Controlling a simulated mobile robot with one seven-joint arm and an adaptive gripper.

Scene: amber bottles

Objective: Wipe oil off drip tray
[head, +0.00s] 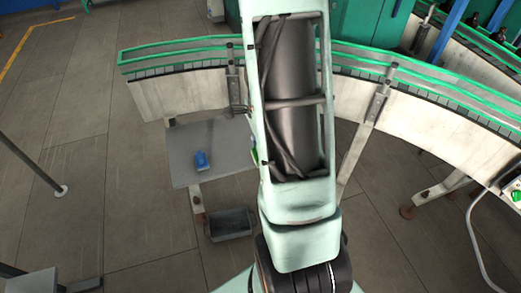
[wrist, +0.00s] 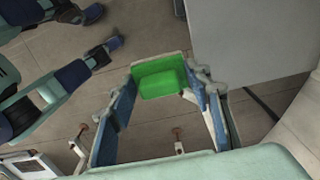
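A green block with a pale edge, like a sponge or scrubber (wrist: 162,78), sits between the tips of my gripper (wrist: 165,82) in the wrist view. The blue-padded fingers meet it on both sides. In the head view my arm hides the gripper; only a sliver of green shows beside the arm at the table's right edge. A dark, shallow tray (head: 230,224), possibly the drip tray, is low down, below the front of the grey table (head: 222,139). My arm stands just right of it. I cannot make out oil on it.
A small blue object (head: 201,160) lies on the grey table. A curved conveyor (head: 190,97) with green rails runs behind, its legs (head: 365,140) standing to the right. A thin post (head: 35,170) stands at the left.

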